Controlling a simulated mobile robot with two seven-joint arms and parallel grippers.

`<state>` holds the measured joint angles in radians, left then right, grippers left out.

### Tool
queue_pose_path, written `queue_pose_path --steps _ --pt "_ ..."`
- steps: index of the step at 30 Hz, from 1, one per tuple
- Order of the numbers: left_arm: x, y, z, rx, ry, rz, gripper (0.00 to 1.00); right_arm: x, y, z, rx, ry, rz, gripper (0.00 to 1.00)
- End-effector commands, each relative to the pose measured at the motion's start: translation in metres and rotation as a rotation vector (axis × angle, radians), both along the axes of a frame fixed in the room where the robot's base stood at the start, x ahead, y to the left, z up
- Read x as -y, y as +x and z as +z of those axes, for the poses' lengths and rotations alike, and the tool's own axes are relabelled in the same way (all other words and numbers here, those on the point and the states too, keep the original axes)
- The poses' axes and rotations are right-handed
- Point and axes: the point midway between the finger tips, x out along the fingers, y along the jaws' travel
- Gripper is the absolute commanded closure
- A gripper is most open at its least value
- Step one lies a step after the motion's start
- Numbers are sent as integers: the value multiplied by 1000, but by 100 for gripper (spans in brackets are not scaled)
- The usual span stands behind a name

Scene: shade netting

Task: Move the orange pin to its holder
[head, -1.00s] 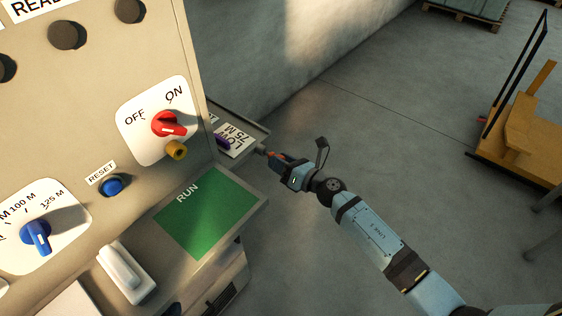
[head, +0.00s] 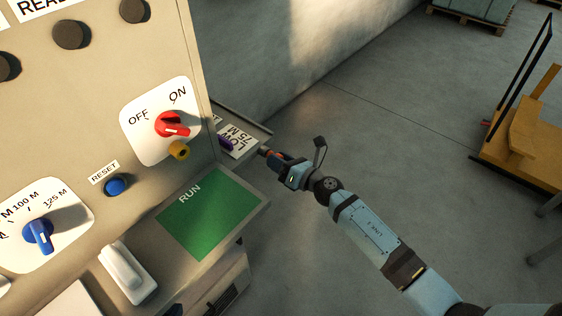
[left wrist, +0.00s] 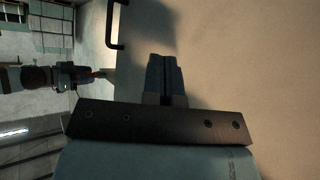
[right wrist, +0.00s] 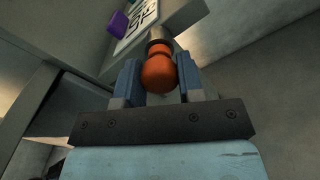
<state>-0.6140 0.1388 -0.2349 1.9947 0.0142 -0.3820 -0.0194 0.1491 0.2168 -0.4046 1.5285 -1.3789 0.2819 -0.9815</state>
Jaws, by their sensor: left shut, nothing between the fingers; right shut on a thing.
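The orange pin (right wrist: 159,72) has a round orange knob and sits between the fingers of my right gripper (right wrist: 158,80), which is shut on it. A grey metal part beyond the knob meets the edge of the shelf (right wrist: 185,15); I cannot tell whether it is inside a hole there. In the head view my right gripper (head: 273,156) is at the shelf's outer end, right of the panel. My left gripper (left wrist: 165,62) is shut and empty in front of a beige surface, and is outside the head view. I cannot make out the pin's holder for certain.
A purple pin (right wrist: 118,23) stands by the white label (head: 237,140) on the shelf. A yellow cart (head: 520,140) stands right; the floor between is clear.

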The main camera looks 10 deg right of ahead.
Motion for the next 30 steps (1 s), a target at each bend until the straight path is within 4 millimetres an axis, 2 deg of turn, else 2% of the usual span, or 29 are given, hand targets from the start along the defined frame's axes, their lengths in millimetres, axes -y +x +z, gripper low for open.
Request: queue_pose_path --steps 2,3,6,7,15,19,23,30 --pt "0 0 0 0 0 0 100 -2 2 1 1 1 0 100" --pt "0 0 0 0 0 0 100 -2 2 1 1 1 0 63" --pt "0 0 0 1 0 0 100 -2 2 1 1 1 0 40" --pt "0 0 0 1 0 0 100 -2 2 1 1 1 0 36" --pt "0 0 1 2 -1 1 100 -1 2 0 0 0 0 36" --pt "0 1 1 2 -2 1 100 5 -6 -1 -1 -1 0 36" --pt "0 1 0 2 -3 2 100 19 -24 -1 -1 -1 1 36" --pt "1 1 -7 -4 -7 4 100 53 -69 -2 -1 -2 2 36"
